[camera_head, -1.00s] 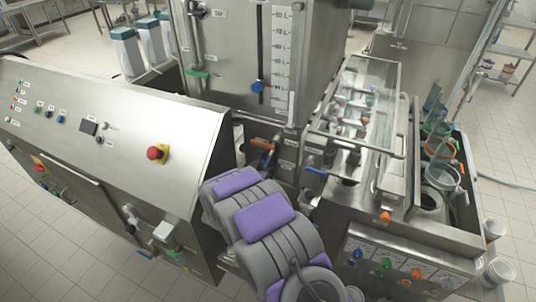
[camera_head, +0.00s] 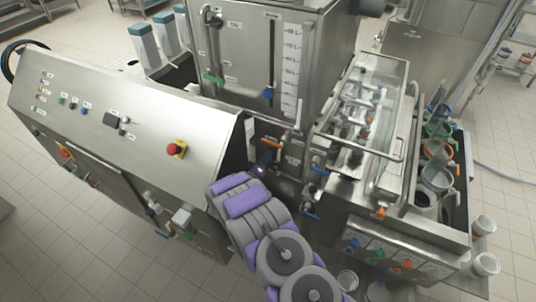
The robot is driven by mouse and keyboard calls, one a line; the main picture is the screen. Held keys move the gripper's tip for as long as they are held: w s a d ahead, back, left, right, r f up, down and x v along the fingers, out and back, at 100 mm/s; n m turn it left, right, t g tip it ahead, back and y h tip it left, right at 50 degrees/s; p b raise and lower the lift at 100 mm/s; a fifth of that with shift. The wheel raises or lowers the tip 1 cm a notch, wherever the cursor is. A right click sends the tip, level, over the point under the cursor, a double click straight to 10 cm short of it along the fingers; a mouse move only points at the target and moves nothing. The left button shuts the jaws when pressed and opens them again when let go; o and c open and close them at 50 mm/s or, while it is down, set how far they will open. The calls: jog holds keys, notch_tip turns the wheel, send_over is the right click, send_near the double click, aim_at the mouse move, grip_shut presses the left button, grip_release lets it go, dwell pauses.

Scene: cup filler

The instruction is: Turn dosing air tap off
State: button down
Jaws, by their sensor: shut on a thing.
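My arm reaches from the bottom of the view into the gap between the sloped control panel and the upright steel tank. My gripper (camera_head: 262,166) is at its end, small and dark, low in this gap. It is shut on a tap handle there, which the fingers and the shadow mostly hide. An orange tap handle (camera_head: 270,143) shows right at the gripper, just above it, below the tank. I cannot read the small labels, so I cannot tell the dosing air tap by its label.
The sloped control panel (camera_head: 105,110) with a red stop button (camera_head: 175,149) is on the left. Blue tap handles (camera_head: 318,168) lie just right of the gripper. The steel tank (camera_head: 240,75) stands behind. The glass-covered filling unit (camera_head: 365,100) and cups (camera_head: 437,176) are on the right.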

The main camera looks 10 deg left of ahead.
jog(key=shift+w+a+f+n, duration=0.15)
jog(key=shift+f+n, duration=0.25)
jog(key=shift+n, duration=0.55)
jog(key=shift+s+a+f+n, duration=0.15)
jog(key=shift+f+n, duration=0.3)
jog(key=shift+n, duration=0.45)
jog(key=shift+w+a+f+n, duration=0.15)
jog(key=shift+f+n, duration=0.25)
jog(key=shift+n, duration=0.55)
jog(key=shift+f, duration=0.1)
jog(key=c, duration=1.4)
grip_release()
jog(key=shift+c, duration=0.2)
jog(key=o, duration=0.3)
jog(key=shift+a+f, duration=0.15)
jog(key=shift+a, duration=0.15)
jog(key=shift+o, duration=0.2)
jog(key=shift+d, duration=0.15)
